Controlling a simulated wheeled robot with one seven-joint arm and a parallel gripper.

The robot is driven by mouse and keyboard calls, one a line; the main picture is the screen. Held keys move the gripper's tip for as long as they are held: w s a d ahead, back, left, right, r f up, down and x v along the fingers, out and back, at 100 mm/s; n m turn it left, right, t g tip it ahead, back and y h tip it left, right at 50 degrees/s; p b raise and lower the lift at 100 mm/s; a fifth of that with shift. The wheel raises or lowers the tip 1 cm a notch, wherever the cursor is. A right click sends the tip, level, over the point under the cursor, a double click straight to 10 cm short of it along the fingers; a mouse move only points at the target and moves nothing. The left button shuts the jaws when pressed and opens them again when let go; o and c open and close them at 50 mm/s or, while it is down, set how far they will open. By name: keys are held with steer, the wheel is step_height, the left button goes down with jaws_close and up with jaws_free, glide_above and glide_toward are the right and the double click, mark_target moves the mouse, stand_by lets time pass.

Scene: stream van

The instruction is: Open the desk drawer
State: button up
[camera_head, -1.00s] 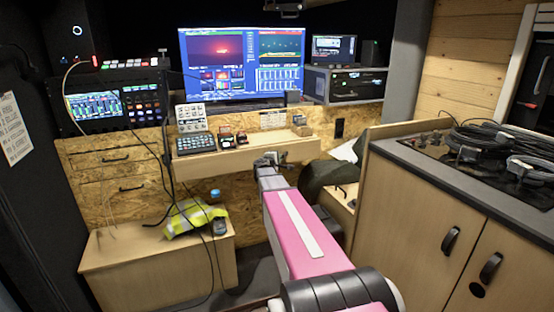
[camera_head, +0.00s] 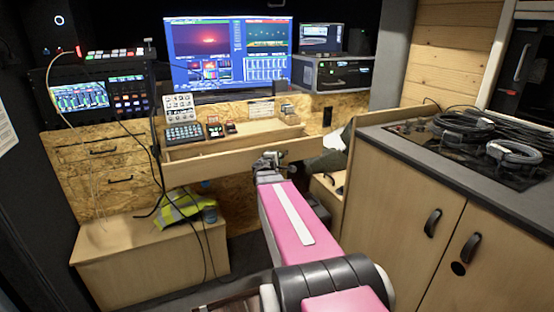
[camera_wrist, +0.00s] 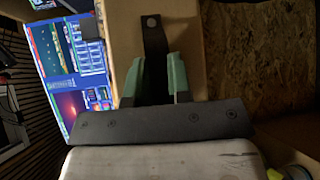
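The desk drawer (camera_head: 215,168) is a long pale wood drawer under the desktop, below the monitor. It stands partly out, with a strip of its inside showing behind its front. My gripper (camera_head: 270,160) is at the drawer front, right of its middle. In the wrist view the drawer front (camera_wrist: 190,25) carries a dark strap-like handle (camera_wrist: 152,35) with a silver screw. The green fingers of my gripper (camera_wrist: 155,82) are on both sides of this handle, closed on it. The lower part of the handle is hidden between the fingers.
A keypad (camera_head: 184,132) and small devices stand on the desktop above the drawer. A pale wooden box (camera_head: 150,262) with a hi-vis vest (camera_head: 185,208) is below left. A cabinet (camera_head: 395,205) with cables on top flanks my arm on the right.

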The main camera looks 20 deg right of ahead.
steer(key=v, duration=1.1)
steer(key=shift+d, duration=0.1)
steer(key=s+a+f+m+g+y, duration=0.3)
steer(key=s+f+m+g, duration=0.35)
steer(key=f, duration=0.55)
steer(key=s+a+f+m+g+y, duration=0.2)
steer(key=s+a+f+y, duration=0.1)
steer(key=a, duration=0.3)
steer(key=s+a+f+m+g+y, duration=0.2)
steer(key=s+a+f+g+y, duration=0.1)
steer(key=a, duration=0.4)
step_height(320, 180, down, 2)
steer(key=shift+s+f+y, duration=0.1)
steer(key=shift+s+y, duration=0.7)
steer(key=shift+y, duration=0.4)
steer(key=shift+d, duration=0.1)
